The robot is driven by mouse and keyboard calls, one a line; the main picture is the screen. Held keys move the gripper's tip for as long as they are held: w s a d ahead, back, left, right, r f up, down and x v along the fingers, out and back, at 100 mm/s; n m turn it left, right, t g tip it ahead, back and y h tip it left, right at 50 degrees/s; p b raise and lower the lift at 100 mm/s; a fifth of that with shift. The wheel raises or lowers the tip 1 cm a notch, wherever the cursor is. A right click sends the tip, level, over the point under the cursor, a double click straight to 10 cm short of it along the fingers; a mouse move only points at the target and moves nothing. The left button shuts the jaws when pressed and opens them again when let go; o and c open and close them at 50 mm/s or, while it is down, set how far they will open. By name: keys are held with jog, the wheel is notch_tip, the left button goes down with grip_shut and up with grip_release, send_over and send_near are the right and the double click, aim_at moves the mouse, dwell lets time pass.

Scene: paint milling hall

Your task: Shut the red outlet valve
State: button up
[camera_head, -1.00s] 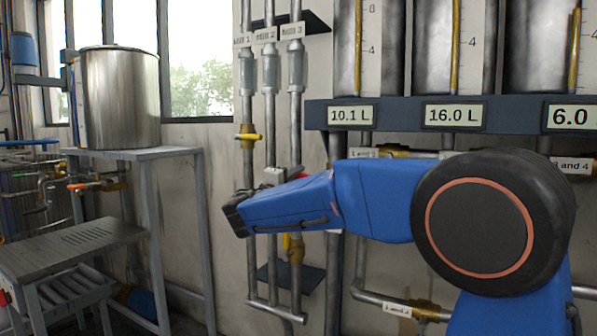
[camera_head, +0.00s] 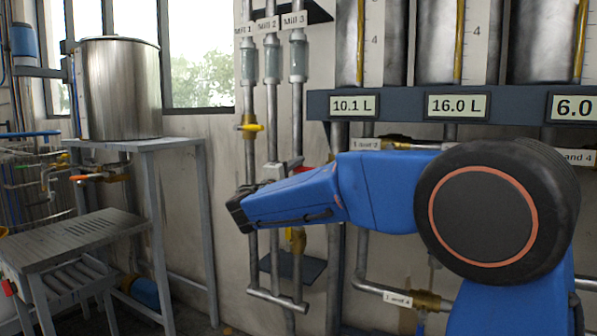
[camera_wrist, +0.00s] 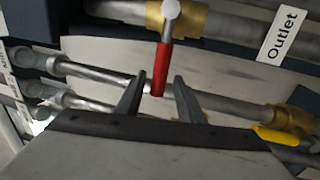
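The red outlet valve shows in the wrist view as a brass body (camera_wrist: 190,20) on a grey pipe, with a round pale hub and a red lever (camera_wrist: 161,68). The lever points down in the picture, across the pipe's line. A white label (camera_wrist: 282,36) reading "Outlet" is to its right. My gripper (camera_wrist: 157,80) is open, and the lever's free end lies between its two dark fingers with a gap on each side. I cannot tell the depth between them. In the head view my blue arm hides most of this area.
In the wrist view a brass valve with a yellow lever (camera_wrist: 275,136) lies right of the fingers, and grey pipes run behind them. In the head view a yellow-handled valve (camera_head: 250,127) sits on the left pipe. A steel drum (camera_head: 118,90) stands on a table at left.

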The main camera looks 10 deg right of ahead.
jog(key=v, duration=1.7)
jog(key=shift+s, duration=0.2)
jog(key=shift+f, duration=0.1)
jog(key=s+d+f+m+g+y, duration=0.1)
jog(key=s+d+f+g, duration=0.25)
jog(key=d, duration=0.45)
jog(key=s+d+f+m+g, duration=0.25)
jog(key=s+d+f, duration=0.2)
jog(key=d, duration=0.45)
jog(key=s+d+f+m+g+y, duration=0.1)
jog(key=s+d+f+g, duration=0.25)
jog(key=d, duration=0.45)
jog(key=s+f+m+g+y, duration=0.1)
jog(key=s+f+m+y, duration=0.2)
jog(key=s+f+y, duration=0.2)
jog(key=s+f+m+g+y, duration=0.1)
jog(key=s+f+m+y, duration=0.2)
jog(key=s+f, duration=0.8)
jog(key=s+y, duration=0.1)
jog(key=s, duration=0.6)
jog(key=shift+d+f+y, duration=0.15)
jog(key=shift+f+y, duration=0.15)
jog(key=shift+y, duration=0.1)
